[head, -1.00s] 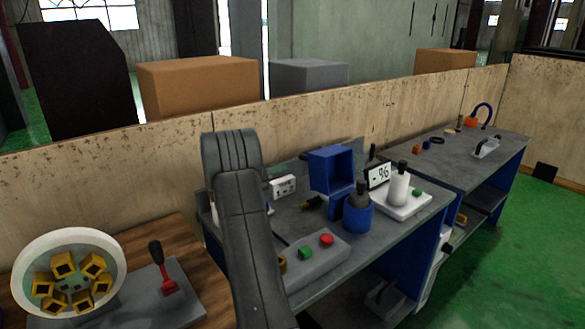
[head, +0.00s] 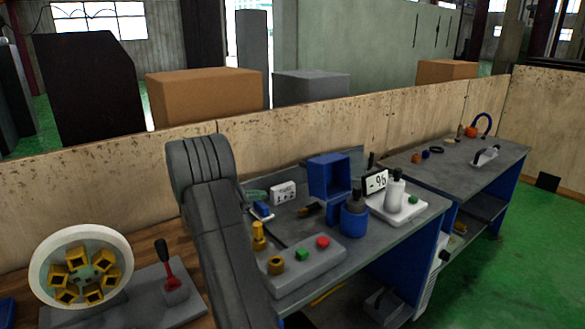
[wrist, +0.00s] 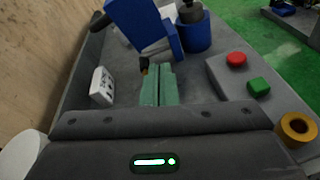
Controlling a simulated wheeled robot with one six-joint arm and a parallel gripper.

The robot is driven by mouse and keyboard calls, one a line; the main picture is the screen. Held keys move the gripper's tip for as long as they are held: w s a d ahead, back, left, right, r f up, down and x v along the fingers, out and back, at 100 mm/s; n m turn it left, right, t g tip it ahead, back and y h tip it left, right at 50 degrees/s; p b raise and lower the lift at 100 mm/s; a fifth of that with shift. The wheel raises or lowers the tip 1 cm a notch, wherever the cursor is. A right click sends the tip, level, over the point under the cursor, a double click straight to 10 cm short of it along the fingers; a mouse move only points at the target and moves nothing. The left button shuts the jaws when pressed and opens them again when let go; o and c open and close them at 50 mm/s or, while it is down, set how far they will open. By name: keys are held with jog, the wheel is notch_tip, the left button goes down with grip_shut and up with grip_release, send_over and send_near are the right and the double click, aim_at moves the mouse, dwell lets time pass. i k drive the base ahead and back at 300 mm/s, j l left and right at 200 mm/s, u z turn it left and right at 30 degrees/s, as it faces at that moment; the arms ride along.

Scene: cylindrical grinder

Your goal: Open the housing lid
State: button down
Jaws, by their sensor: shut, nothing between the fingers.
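A blue box-shaped housing (head: 329,177) stands at the back of the near grey bench in the head view, with a hollow side showing. It shows at the top of the wrist view (wrist: 143,24), beyond my fingers. I cannot tell which part of it is the lid. My gripper (wrist: 157,88) has green fingers, shut together and empty, pointing at the bench just short of the housing. A small dark and yellow piece (wrist: 144,66) lies by the fingertips; I cannot tell whether they touch. In the head view my arm hides part of the bench.
A blue cup with a dark bottle (head: 355,220) stands right of the housing. A white socket block (head: 283,193) is left of it. A grey button panel (head: 305,265) with red and green buttons lies in front. A wooden wall (head: 300,130) runs behind the bench.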

aim_at(329, 174)
jog(key=i+l+u, duration=0.15)
jog(key=i+l, duration=0.15)
jog(key=i+l+u, duration=0.15)
jog(key=l, duration=0.35)
jog(key=i+l+u, duration=0.15)
jog(key=i+l, duration=0.2)
jog(key=l, duration=0.1)
